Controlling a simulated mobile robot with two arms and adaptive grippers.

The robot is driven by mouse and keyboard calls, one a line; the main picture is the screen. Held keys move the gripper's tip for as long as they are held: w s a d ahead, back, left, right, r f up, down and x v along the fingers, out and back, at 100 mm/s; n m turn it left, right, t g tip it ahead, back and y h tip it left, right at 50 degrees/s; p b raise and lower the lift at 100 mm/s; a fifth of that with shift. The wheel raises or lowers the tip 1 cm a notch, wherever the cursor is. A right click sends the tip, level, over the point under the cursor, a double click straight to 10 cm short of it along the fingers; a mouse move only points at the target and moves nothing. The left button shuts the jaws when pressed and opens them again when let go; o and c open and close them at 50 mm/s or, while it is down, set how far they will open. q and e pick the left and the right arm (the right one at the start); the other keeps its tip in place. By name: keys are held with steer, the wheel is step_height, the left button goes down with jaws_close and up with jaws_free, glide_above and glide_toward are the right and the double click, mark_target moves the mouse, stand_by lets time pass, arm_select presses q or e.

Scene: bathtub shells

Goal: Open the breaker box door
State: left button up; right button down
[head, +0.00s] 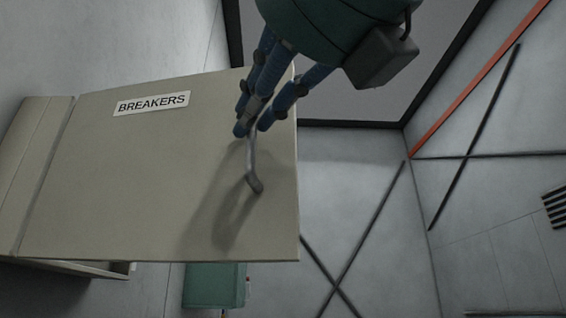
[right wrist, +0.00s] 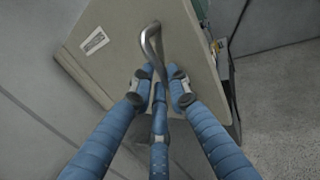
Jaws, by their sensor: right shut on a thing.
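The beige breaker box door (head: 150,190) fills the left and middle of the head view, with a "BREAKERS" label (head: 152,103) near its top. It stands away from the box body (head: 38,165) at its left, so it is at least partly open; the exact angle is hard to tell. A bent metal handle (head: 252,170) is near the door's right edge and also shows in the right wrist view (right wrist: 151,42). My right gripper (head: 252,122) is shut on the handle's upper part, its blue fingers around it. My left gripper is in neither view.
Grey panelled walls (head: 350,180) with dark crossed bars stand behind and to the right. A dark-framed opening (head: 350,108) is behind my right wrist. In the right wrist view, bare grey floor (right wrist: 280,110) lies beyond the door's free edge.

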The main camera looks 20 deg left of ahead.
steer(key=shift+s+a+r, duration=0.1)
steer(key=shift+s+a, duration=0.05)
steer(key=c, duration=1.9)
jaws_free()
steer(key=shift+o, duration=1.2)
steer(key=shift+a, duration=0.25)
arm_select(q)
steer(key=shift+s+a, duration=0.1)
arm_select(e)
steer(key=v, duration=1.1)
steer(key=shift+s, duration=0.45)
